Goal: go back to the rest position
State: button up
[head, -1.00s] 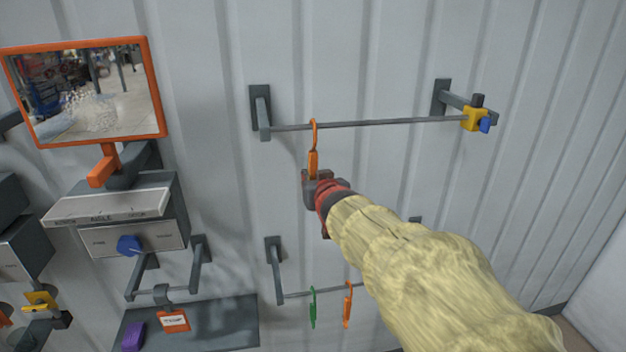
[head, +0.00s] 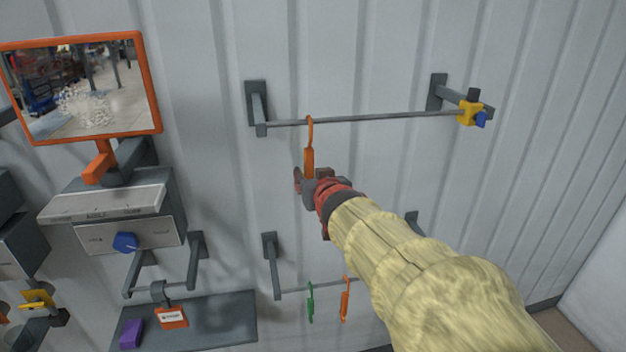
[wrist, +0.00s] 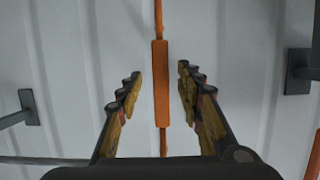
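My gripper (head: 312,182) is at the lower part of an orange hook (head: 309,158) that hangs from the upper rail (head: 390,118). In the wrist view my gripper's two fingers (wrist: 158,98) stand apart. The hook's orange body (wrist: 161,85) shows between them, with a visible gap on each side. My arm, in a yellowish cover, reaches in from the lower right and hides part of the lower rail.
A lower rail (head: 300,291) carries a green hook (head: 310,302) and another orange hook (head: 345,299). A yellow and blue clamp (head: 470,113) sits at the upper rail's right end. An orange-framed mirror (head: 80,88) and a grey box (head: 130,235) stand at left.

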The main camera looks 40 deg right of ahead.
jog(key=v, duration=0.4)
jog(key=shift+s+a+r, duration=0.1)
jog(key=shift+s, duration=0.05)
jog(key=s+a+f+g+b, duration=0.1)
jog(key=s+f+g+b, duration=0.15)
jog(key=s+f, duration=0.35)
jog(key=s+a+f+g+b, duration=0.1)
jog(key=s+f+g, duration=0.25)
jog(key=f, duration=0.55)
jog(key=s+a+f+n+y+b, duration=0.3)
jog(key=a+f+b, duration=0.8)
jog(key=a+f, duration=0.1)
jog(key=s+a+f+n+g+y+b, duration=0.1)
jog(key=s+a+f+n+y+b, duration=0.1)
jog(key=a+f+b, duration=0.9)
notch_tip(320, 180, down, 2)
jog(key=a+n+y, duration=0.1)
jog(key=a+y, duration=0.1)
jog(key=shift+s+a+y, duration=0.25)
jog(key=shift+s+y, duration=0.05)
jog(key=shift+s, duration=0.05)
